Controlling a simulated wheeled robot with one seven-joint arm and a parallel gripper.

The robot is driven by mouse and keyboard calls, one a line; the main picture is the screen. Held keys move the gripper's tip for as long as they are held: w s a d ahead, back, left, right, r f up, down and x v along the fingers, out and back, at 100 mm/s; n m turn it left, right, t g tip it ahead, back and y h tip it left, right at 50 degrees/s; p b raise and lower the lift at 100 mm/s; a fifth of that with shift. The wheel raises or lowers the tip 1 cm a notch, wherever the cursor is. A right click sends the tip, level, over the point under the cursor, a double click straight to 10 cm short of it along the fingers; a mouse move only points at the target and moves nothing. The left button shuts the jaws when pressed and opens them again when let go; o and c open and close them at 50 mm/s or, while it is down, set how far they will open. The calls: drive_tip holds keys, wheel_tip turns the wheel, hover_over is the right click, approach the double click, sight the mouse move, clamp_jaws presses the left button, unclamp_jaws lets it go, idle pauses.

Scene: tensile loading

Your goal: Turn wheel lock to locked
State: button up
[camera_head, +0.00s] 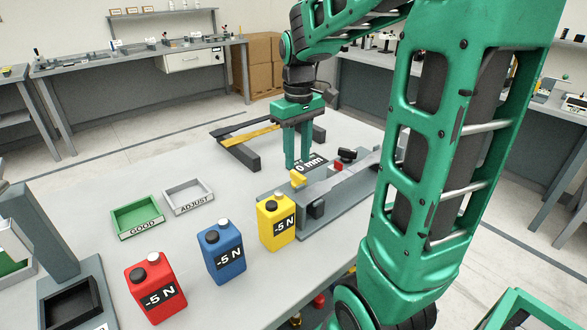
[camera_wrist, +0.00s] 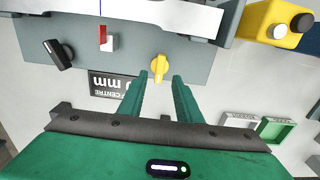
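A yellow knob (camera_head: 298,178) sits on the grey fixture (camera_head: 340,198). It also shows in the wrist view (camera_wrist: 160,68), with its handle pointing roughly up and down the picture. My gripper (camera_head: 298,164) points down just above and behind this knob. In the wrist view my gripper (camera_wrist: 160,78) has its two fingers apart, with nothing held between them. The yellow knob appears at the gap between the fingertips; contact cannot be told. No wheel lock label is readable.
A red lever (camera_wrist: 103,36) on a white block stands between the knobs. A "0 mm" display plate (camera_head: 311,164) lies beside the fixture. Yellow (camera_head: 276,222), blue (camera_head: 223,252) and red (camera_head: 156,287) weights stand nearby. Green (camera_head: 137,216) and grey (camera_head: 188,197) trays lie at left.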

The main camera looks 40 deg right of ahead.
sight(298, 174)
drive_tip(key=shift+f, duration=2.3)
drive_tip(key=shift+s, duration=0.1)
clamp_jaws()
